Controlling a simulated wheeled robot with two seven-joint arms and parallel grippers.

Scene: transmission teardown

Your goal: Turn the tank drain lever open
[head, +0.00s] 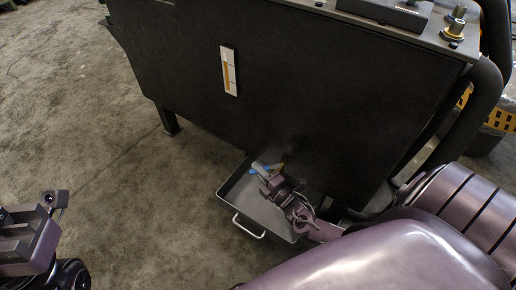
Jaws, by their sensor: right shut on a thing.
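The tank (330,110) is a large dark box with a white and yellow level gauge (229,71) on its front. Low on that front, a small drain lever with blue parts (254,170) shows beside my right gripper (264,174). My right gripper is shut on the lever and hides most of it, so its exact angle is unclear. My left gripper (48,205) is at the left edge, over the floor and far from the tank. Its finger opening cannot be made out.
A grey metal drip tray (234,202) with a front handle (248,228) lies below the lever. Thick dark hoses (470,105) run down the tank's right side. The concrete floor at left is clear.

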